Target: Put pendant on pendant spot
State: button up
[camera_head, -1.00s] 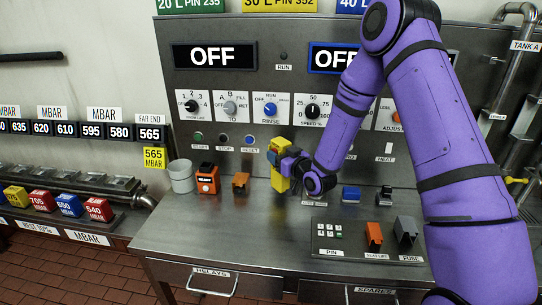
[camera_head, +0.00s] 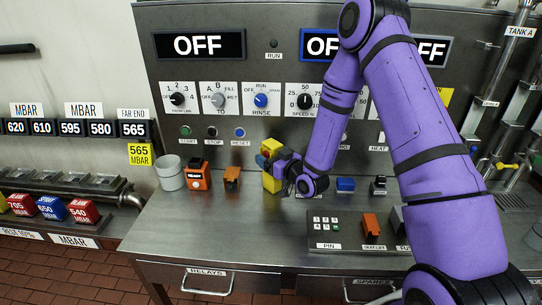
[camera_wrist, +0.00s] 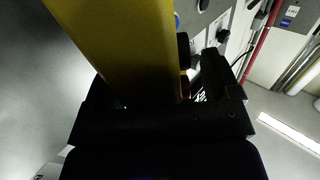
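The pendant (camera_head: 272,181) is a yellow upright box with a red part and a blue part near its top. It is at the middle of the steel bench, and I cannot tell if its base touches the top. My gripper (camera_head: 283,168) is at its right side and appears shut on it. In the wrist view the pendant's yellow body (camera_wrist: 125,45) fills the upper left, between the dark fingers of my gripper (camera_wrist: 160,100). The fingertips' contact is mostly hidden in shadow. I cannot make out a marked pendant spot.
On the steel bench (camera_head: 215,225), a grey cup (camera_head: 169,172), an orange device (camera_head: 197,176) and an orange bracket (camera_head: 232,178) stand left. A blue block (camera_head: 346,185) and a keypad panel (camera_head: 327,228) are right. The control panel (camera_head: 260,75) rises behind. Bare bench lies front left.

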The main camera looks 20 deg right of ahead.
jog(key=shift+r, duration=0.15)
jog(key=v, duration=1.2)
jog(key=s+d+r+g+h, duration=0.2)
jog(key=r+g+h, duration=0.1)
jog(key=r, duration=0.6)
jog(key=s+d+r+g+h, duration=0.1)
jog(key=r+g+h, duration=0.2)
jog(key=r, duration=0.6)
jog(key=s+r+m+g, duration=0.1)
jog(key=s+r, duration=0.2)
jog(key=s, duration=0.5)
jog(key=s+r+m+g, duration=0.2)
jog(key=s+r, duration=0.2)
jog(key=s, duration=0.4)
jog(key=s+a+r+m+g, duration=0.1)
jog(key=s+r, duration=0.3)
jog(key=s, duration=0.5)
jog(key=shift+g+h, duration=0.4)
jog(key=shift+g, duration=0.3)
